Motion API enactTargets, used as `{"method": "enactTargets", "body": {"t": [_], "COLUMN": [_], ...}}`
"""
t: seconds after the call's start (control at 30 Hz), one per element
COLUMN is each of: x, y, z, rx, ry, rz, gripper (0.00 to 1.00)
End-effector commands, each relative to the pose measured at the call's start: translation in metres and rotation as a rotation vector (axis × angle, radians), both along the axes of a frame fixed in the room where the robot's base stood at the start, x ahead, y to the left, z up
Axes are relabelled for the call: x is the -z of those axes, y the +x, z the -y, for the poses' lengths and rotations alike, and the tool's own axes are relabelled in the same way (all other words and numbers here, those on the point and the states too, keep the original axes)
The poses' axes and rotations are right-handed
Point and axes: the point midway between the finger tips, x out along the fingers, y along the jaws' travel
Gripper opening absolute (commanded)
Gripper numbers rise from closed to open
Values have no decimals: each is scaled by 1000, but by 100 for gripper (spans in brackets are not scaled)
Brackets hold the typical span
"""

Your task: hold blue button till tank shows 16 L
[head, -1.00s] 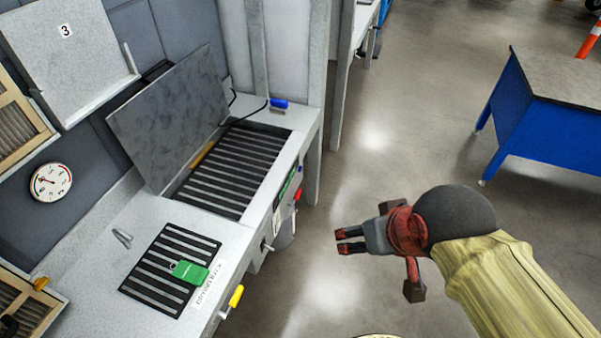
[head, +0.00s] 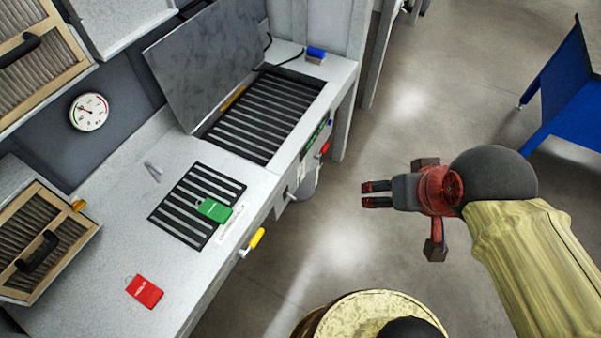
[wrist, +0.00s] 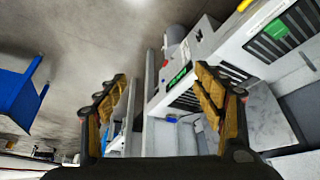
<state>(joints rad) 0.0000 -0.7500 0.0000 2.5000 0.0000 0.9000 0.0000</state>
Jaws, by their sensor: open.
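A small blue block (head: 316,53), which may be the blue button, sits at the back right corner of the grey workbench (head: 110,215). A blue spot (wrist: 172,119) shows in the wrist view. A green-lit display (head: 315,138) is on the bench's front face, its reading too small to make out; it also shows in the wrist view (wrist: 178,77). A grey rounded body (head: 303,184), possibly the tank, hangs under the bench front. My gripper (head: 366,194) is open and empty above the floor, right of the bench and apart from it.
A red handle (head: 324,150) and a yellow handle (head: 257,238) stick out of the bench front. Green (head: 214,211) and red (head: 145,292) tags lie on top. A raised lid (head: 205,62) stands behind a grate. A blue table (head: 575,95) is right; floor between is clear.

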Motion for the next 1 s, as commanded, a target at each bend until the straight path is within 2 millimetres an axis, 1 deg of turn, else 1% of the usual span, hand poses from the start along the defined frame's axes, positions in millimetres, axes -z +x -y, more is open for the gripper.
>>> {"method": "enactTargets", "body": {"t": [0.07,0.17,1.0], "x": [0,0,0], "y": [0,0,0], "z": [0,0,0], "rx": [0,0,0], "ry": [0,0,0], "rz": [0,0,0], "gripper": [69,64,16]}}
